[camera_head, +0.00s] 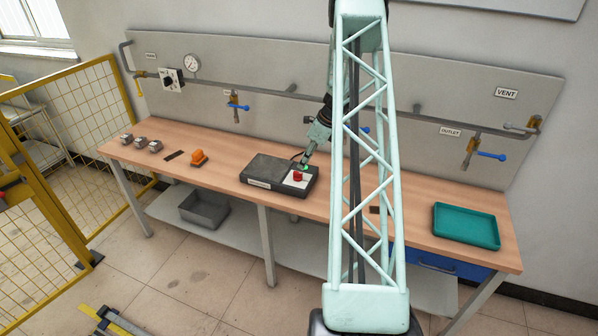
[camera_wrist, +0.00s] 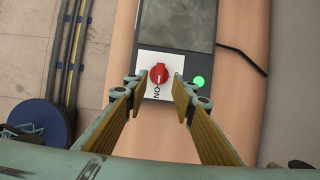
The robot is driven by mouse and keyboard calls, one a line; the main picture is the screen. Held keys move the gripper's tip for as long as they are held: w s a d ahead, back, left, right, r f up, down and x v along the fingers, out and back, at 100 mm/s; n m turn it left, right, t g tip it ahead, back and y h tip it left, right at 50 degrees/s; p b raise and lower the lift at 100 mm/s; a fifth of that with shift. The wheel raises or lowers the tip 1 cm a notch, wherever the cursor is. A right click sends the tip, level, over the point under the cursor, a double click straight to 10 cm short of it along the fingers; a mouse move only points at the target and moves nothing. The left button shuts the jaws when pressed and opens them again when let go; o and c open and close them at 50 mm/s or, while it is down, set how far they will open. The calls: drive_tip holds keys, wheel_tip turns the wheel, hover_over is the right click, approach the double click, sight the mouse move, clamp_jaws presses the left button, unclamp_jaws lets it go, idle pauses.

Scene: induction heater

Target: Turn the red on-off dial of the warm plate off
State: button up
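The warm plate (camera_head: 278,175) is a dark flat box on the wooden bench. Its red dial (camera_head: 298,176) sits on a white panel at the plate's right end. In the wrist view the red dial (camera_wrist: 158,73) shows a light pointer line aimed down toward the word ON. A green light (camera_wrist: 199,82) glows beside the panel. My gripper (camera_wrist: 160,88) is open, its two fingers on either side of the dial in the picture, with gaps to it. I cannot tell its height above the dial. In the head view my gripper (camera_head: 303,160) is small beside the dial.
An orange object (camera_head: 198,157) and several small metal blocks (camera_head: 141,142) stand left on the bench (camera_head: 225,150). A teal tray (camera_head: 466,226) lies at the right. Pipes with blue-handled valves (camera_head: 237,106) run along the back panel. A dark cable (camera_wrist: 243,58) leaves the plate.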

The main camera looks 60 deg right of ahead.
sight(299, 173)
drive_tip(key=shift+p+x, duration=0.35)
drive_tip(key=shift+x, duration=3.05)
drive_tip(key=shift+w, duration=0.1)
clamp_jaws()
